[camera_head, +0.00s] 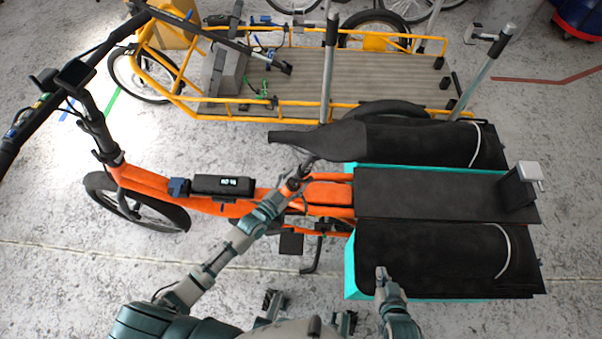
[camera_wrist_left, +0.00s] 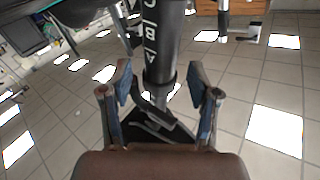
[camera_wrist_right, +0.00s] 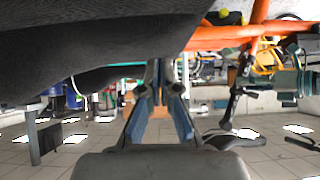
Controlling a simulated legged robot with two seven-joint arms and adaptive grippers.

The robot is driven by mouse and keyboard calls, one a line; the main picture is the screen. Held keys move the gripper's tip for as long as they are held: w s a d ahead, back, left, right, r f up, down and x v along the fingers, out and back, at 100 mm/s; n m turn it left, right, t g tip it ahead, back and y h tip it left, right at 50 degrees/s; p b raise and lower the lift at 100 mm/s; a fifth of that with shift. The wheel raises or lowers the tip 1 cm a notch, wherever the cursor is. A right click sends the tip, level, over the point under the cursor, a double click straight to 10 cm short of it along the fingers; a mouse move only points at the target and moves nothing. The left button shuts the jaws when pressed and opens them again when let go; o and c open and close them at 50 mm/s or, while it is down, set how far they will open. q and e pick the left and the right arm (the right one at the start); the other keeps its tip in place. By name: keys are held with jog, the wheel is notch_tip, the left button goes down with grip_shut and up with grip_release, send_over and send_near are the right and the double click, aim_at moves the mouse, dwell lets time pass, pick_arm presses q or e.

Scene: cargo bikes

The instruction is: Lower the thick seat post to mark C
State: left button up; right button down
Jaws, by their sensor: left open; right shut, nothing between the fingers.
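The thick black seat post (camera_wrist_left: 162,40) carries white letters C, B and A, with A lowest, just above a dark collar (camera_wrist_left: 158,78). All three letters show above the collar. A dark lever (camera_wrist_left: 158,122) sits at the collar's lower side. The black saddle (camera_head: 325,139) tops the post in the head view. My left gripper (camera_head: 297,180) is under the saddle's front, by the orange frame. In the left wrist view my left gripper (camera_wrist_left: 166,88) is open, its fingers on both sides of the post and apart from it.
The orange cargo bike (camera_head: 240,208) has a black rear deck (camera_head: 430,195) with teal-edged side covers. A small clamp-like block (camera_head: 520,187) stands on the deck's right end. A yellow cargo bike (camera_head: 330,85) stands behind.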

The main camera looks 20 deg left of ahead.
pick_arm(q)
jog(key=v, duration=0.8)
jog(key=shift+s, duration=0.3)
jog(key=shift+a, duration=0.1)
